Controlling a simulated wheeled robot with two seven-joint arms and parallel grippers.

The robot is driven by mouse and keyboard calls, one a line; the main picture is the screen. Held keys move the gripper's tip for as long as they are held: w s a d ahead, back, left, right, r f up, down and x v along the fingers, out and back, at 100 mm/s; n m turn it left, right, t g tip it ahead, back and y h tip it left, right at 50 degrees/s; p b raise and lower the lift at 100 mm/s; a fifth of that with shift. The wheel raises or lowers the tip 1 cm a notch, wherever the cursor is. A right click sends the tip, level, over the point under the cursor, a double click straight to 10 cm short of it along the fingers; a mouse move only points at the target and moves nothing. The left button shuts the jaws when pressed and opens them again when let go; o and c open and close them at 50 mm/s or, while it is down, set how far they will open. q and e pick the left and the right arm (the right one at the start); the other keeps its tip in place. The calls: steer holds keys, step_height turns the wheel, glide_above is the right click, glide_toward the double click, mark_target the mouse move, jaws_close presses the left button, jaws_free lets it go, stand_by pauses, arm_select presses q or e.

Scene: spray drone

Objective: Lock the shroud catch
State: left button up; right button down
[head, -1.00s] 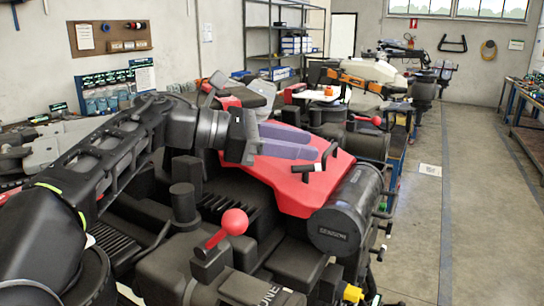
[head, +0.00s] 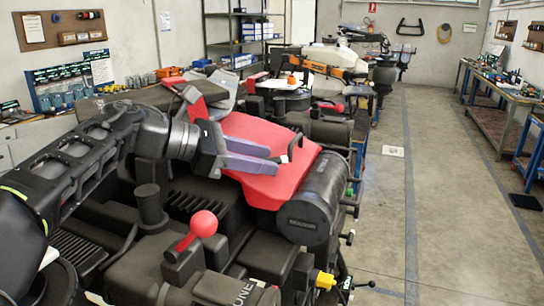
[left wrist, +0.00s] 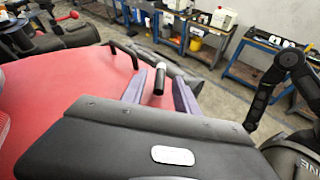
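The red shroud (head: 272,185) lies over the machine in front of me, and its red surface fills the left of the left wrist view (left wrist: 60,95). A black bent handle, likely the catch (head: 291,146), stands up at its right edge. In the left wrist view, a dark lever with a pale end (left wrist: 159,78) shows between the finger lines. My left gripper (head: 273,160) is open above the shroud, its two purple-grey fingers apart and pointing toward the handle. I cannot tell whether they touch it. My right gripper is not in view.
A black sensor drum (head: 310,200) sits right of the shroud. A red ball-topped lever (head: 203,224) and a yellow connector (head: 325,280) are nearer me. More machines stand behind. The floor (head: 450,210) to the right is mostly clear, with workbenches (head: 505,100) beyond.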

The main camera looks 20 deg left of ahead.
arm_select(q)
steer(key=shift+x, duration=1.45)
jaws_close()
